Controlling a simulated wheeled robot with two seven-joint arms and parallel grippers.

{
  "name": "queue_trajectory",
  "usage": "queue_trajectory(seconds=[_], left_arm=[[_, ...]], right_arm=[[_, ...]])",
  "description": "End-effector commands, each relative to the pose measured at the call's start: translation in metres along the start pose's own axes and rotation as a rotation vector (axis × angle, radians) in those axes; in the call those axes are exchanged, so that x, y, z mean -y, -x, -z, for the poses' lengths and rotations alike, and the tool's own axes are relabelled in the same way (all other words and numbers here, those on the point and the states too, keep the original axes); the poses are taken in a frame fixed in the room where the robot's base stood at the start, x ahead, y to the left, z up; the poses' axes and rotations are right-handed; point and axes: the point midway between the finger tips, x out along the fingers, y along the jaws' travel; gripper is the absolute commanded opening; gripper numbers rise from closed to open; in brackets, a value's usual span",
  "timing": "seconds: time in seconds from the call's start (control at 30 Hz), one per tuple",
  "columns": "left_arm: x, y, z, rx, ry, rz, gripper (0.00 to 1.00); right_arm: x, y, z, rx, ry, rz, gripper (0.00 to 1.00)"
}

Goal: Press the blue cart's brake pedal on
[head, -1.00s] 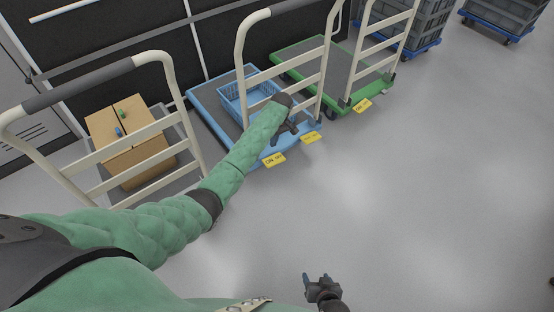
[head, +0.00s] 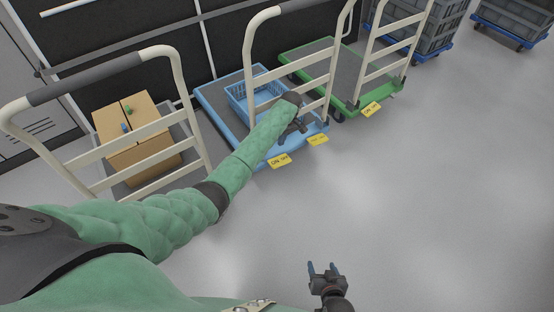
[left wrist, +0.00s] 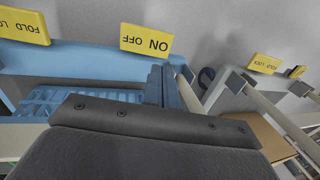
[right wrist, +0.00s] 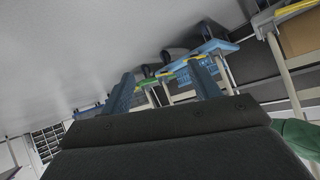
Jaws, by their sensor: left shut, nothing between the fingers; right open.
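The blue cart (head: 212,98) stands beyond my left arm, with a cream handle frame. A yellow plate marked ON OFF (head: 279,160) sticks out at its near edge; it also shows in the left wrist view (left wrist: 147,39). A second yellow plate (head: 318,140) sits to its right and reads FOLD LOCK in the left wrist view (left wrist: 22,24). My left gripper (head: 299,125) is shut and empty over the cart's near end. In the left wrist view its fingers (left wrist: 168,85) appear just below the ON OFF plate; contact cannot be told. My right gripper (head: 324,268) is open and empty above the floor.
A blue basket (head: 240,102) sits on the blue cart. A grey cart with a cardboard box (head: 128,145) stands left, a green cart (head: 350,93) right. Grey crates (head: 440,25) on blue dollies stand at the back right. The floor right of the carts is clear.

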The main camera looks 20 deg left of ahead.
Motion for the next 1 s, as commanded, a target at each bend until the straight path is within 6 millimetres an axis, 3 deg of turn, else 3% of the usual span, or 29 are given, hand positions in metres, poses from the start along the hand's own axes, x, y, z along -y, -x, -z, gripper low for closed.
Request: queue_trajectory(seconds=[0.47, 1.0], left_arm=[[0.0, -0.039, 0.0, 0.0, 0.0, 0.002, 0.0], [0.0, -0.077, 0.0, 0.0, 0.0, 0.001, 0.0]], right_arm=[[0.006, 0.004, 0.084, -0.244, 0.031, 0.008, 0.62], [0.015, 0.028, 0.175, -0.524, 0.063, 0.02, 0.62]])
